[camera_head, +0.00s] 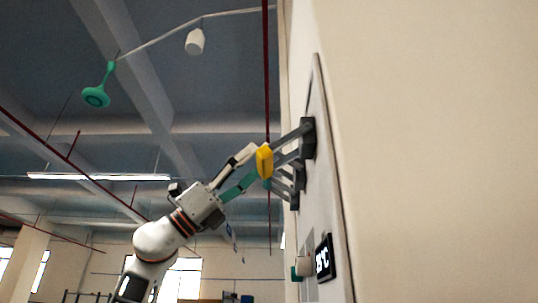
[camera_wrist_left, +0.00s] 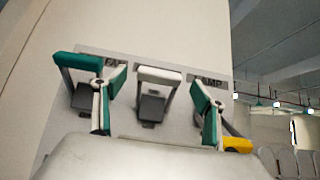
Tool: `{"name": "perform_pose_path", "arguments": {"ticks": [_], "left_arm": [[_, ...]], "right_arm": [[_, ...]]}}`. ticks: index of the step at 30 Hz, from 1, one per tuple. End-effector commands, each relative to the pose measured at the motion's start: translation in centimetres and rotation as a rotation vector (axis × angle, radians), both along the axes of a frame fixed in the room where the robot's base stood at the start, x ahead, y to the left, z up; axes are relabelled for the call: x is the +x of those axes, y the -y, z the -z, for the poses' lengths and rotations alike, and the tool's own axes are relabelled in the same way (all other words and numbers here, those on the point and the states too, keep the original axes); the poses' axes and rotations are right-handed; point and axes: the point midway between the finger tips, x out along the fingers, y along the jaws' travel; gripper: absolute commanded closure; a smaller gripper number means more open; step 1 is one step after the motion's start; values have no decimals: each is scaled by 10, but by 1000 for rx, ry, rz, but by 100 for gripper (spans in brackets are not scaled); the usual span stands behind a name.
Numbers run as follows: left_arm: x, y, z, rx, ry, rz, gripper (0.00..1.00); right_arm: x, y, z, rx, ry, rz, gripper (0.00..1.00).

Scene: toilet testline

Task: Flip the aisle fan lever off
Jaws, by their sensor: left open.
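A wall panel (camera_head: 322,190) carries three levers, seen nearly edge-on in the head view. In the left wrist view, a lever with a green handle (camera_wrist_left: 76,61) is at the left, beside a label that seems to read FAN and is partly covered. A white-handled lever (camera_wrist_left: 159,75) is in the middle. A yellow handle (camera_wrist_left: 238,145) is at the right, partly hidden by a finger, below a label like LAMP. My left gripper (camera_wrist_left: 158,85) is open and empty, its fingers either side of the white lever; contact is unclear. In the head view, the yellow handle (camera_head: 264,161) overlaps the fingertips.
A black temperature display (camera_head: 324,257) and a white knob-like part (camera_head: 304,266) are on the wall below the levers. Plain wall (camera_head: 430,150) fills the right. A green fixture (camera_head: 97,96) and a white one (camera_head: 195,41) hang from the ceiling. The space left of my arm looks clear.

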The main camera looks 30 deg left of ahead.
Motion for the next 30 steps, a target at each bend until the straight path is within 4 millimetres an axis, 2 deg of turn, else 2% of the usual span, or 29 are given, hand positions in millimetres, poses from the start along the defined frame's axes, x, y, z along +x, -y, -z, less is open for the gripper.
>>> {"name": "perform_pose_path", "arguments": {"ticks": [3,9,20,21,27,30], "left_arm": [[7,12,-17,-1,1,3,29],[16,26,-32,-1,0,2,29],[18,30,-35,0,-1,1,29],[18,30,-35,0,-1,1,32],[18,30,-35,0,-1,1,84],[18,30,-35,-1,1,1,86]], "right_arm": [[-4,6,-1,-9,-16,8,60],[-10,23,7,-35,-45,27,60],[-12,24,10,-31,-53,39,60],[-12,23,9,-30,-52,39,60],[-12,20,9,-25,-52,36,60],[-12,19,8,-24,-51,34,60]]}}
